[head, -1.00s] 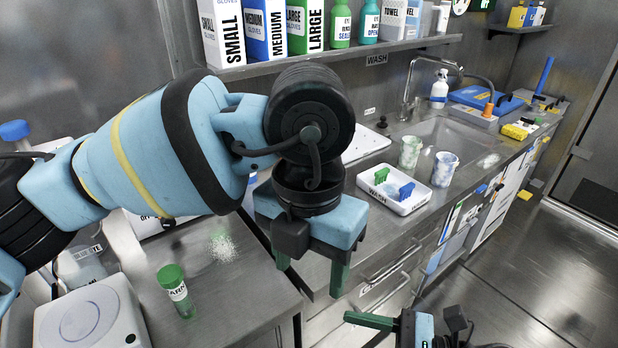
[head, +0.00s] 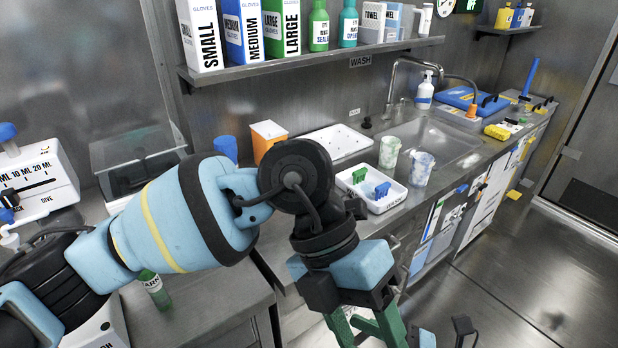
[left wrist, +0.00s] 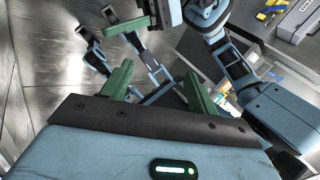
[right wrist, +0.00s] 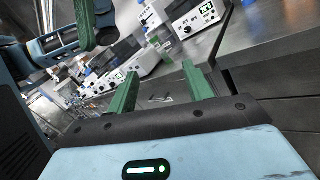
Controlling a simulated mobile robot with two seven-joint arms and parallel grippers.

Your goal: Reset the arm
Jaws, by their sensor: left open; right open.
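My left arm comes in from the left in the head view and reaches over the counter front. Its gripper (head: 366,326) points down, with its green fingers spread and nothing between them. The left wrist view also shows this gripper (left wrist: 158,88) open and empty, with other arm parts of mine beyond it. My right gripper is open and empty in the right wrist view (right wrist: 160,88), its two green fingers apart. In the head view only small parts of my right arm show at the bottom edge, so its gripper is mostly hidden there.
A white tray (head: 397,203) with green and blue pieces sits on the counter beside two speckled cups (head: 389,152) and a sink (head: 440,142). Open floor (head: 525,270) lies at the right.

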